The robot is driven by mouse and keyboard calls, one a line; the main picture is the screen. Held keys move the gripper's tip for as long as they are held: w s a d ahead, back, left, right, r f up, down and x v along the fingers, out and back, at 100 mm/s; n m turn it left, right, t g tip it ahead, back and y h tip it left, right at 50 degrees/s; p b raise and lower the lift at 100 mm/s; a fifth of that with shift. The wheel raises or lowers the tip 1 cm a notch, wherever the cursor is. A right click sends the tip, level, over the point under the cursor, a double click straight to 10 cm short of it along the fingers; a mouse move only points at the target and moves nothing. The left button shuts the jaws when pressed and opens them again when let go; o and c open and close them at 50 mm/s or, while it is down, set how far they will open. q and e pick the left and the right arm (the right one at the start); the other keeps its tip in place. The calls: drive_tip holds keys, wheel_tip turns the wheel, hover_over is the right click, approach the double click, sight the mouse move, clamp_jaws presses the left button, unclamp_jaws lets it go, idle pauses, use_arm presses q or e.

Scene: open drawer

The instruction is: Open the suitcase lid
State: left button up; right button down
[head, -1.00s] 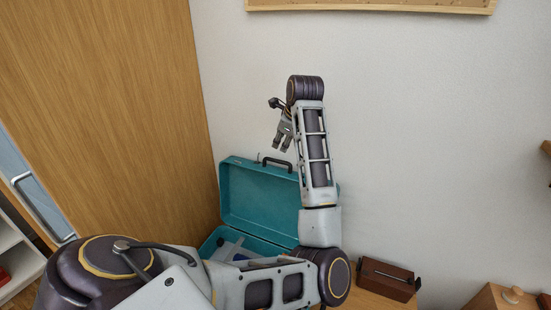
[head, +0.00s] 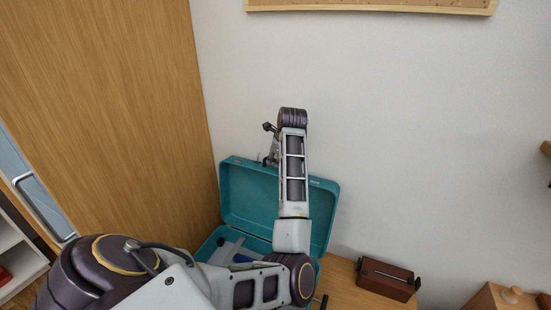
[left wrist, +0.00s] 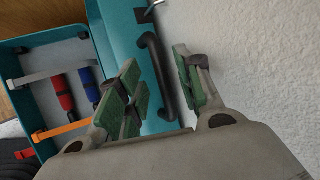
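The teal suitcase (head: 238,195) stands open against the wall, its lid raised upright behind the base. In the left wrist view its lid (left wrist: 120,40) and black handle (left wrist: 152,62) show close up. My left gripper (head: 271,159) is at the top edge of the lid, partly hidden by my forearm in the head view. In the left wrist view, its green-padded fingers (left wrist: 157,83) are apart, one on either side of the handle, with gaps visible. The forearm hides part of the lid and base. My right gripper is not in view.
Tools with red (left wrist: 63,92) and blue (left wrist: 89,84) handles lie in the suitcase base. A brown box (head: 386,278) sits on the wooden table to the right. The white wall is close behind the lid, and a wooden panel (head: 110,110) stands at left.

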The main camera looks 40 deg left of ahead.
use_arm(q)
drive_tip(key=shift+w+a+f, duration=0.15)
drive_tip(key=shift+a+f, duration=0.15)
drive_tip(key=shift+f, duration=0.3)
clamp_jaws()
